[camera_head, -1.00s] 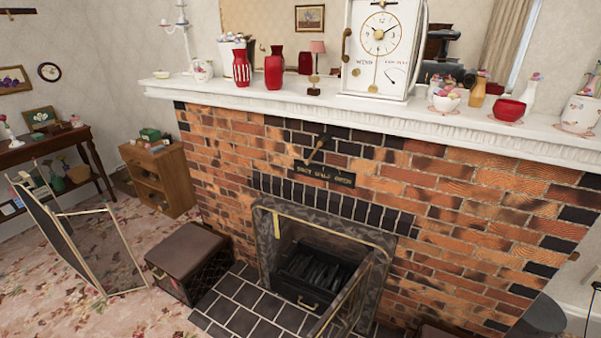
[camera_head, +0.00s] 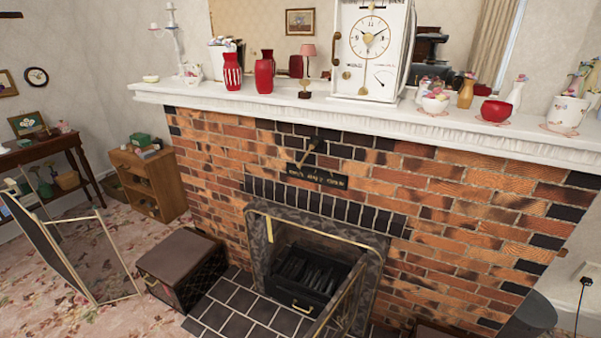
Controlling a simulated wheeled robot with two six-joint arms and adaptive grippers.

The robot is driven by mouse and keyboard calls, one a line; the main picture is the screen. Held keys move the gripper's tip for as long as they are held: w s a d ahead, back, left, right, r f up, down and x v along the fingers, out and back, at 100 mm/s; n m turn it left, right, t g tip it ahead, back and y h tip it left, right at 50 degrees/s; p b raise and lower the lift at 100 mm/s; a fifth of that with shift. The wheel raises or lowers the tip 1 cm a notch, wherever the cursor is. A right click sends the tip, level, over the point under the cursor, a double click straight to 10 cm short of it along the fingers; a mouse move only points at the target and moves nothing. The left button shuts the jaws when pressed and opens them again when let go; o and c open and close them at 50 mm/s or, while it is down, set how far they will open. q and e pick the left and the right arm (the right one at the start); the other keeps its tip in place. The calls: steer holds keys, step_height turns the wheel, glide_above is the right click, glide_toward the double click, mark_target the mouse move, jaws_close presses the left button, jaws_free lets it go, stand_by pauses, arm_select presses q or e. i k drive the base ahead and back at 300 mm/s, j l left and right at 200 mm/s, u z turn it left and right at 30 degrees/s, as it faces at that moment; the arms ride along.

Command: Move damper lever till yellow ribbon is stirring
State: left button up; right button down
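The damper lever (camera_head: 307,153) is a short brass-coloured bar on the brick chimney breast. It slants down to the left from a dark mount, above a dark plate (camera_head: 317,177) with gilt lettering too small to read. A short yellow ribbon (camera_head: 269,231) hangs at the upper left of the fireplace opening, below the left end of a brass strip. It looks nearly straight down; I cannot tell whether it is stirring. Neither of my grippers is in view.
A white mantel (camera_head: 330,118) holds a clock (camera_head: 370,40), vases and ornaments above the lever. A dark grate (camera_head: 308,277) sits in the opening. A brown-topped box (camera_head: 180,256) and a folding screen (camera_head: 72,250) stand at the left.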

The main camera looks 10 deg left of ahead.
mark_target(314, 144)
steer(key=i+j+z, duration=0.15)
steer(key=j+z, duration=0.25)
steer(key=j, duration=0.25)
steer(key=j+z, duration=0.4)
steer(key=j, duration=0.25)
steer(key=j+z, duration=0.4)
steer(key=j, duration=0.3)
